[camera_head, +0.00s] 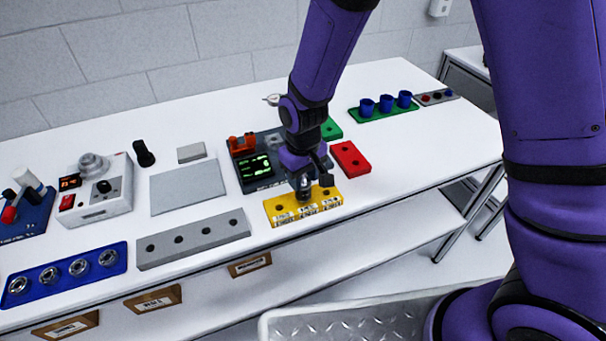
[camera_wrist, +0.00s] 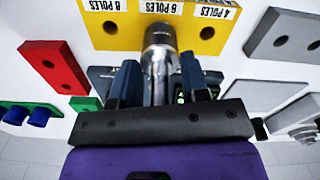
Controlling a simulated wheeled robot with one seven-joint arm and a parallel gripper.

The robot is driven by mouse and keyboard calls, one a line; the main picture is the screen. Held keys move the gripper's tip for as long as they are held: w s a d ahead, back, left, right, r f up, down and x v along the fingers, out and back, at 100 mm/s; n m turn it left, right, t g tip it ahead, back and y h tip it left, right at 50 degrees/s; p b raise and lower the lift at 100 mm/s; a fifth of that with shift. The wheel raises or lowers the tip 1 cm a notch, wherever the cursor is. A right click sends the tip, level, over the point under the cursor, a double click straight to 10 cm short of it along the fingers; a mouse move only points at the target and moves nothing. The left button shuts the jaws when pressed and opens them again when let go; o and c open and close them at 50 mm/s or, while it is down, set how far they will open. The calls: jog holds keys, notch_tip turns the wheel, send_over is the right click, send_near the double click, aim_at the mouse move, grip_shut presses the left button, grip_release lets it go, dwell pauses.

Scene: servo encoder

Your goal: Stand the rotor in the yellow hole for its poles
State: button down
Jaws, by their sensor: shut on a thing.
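The yellow block (camera_head: 275,212) stands near the table's front edge, with three white pole labels on it. In the wrist view the yellow block (camera_wrist: 130,40) shows an open hole on each side, one by the label that reads "4 POLES". My gripper (camera_head: 303,180) is over the block, shut on the rotor (camera_wrist: 160,38), a silvery cylinder with a thinner shaft between the fingers (camera_wrist: 159,78). The rotor covers the middle of the block, in line with the middle label. I cannot tell whether its end is inside a hole or above it.
A dark unit with a green display (camera_head: 255,167) stands just behind the block, and a red block (camera_head: 351,158) to its right. A grey bar with holes (camera_head: 193,239) and a blue tray of metal rings (camera_head: 65,271) lie to the left.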

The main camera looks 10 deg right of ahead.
jog(key=shift+f, duration=0.25)
jog(key=shift+f, duration=0.35)
jog(key=shift+c, duration=1.1)
grip_release()
jog(key=shift+r, duration=3.2)
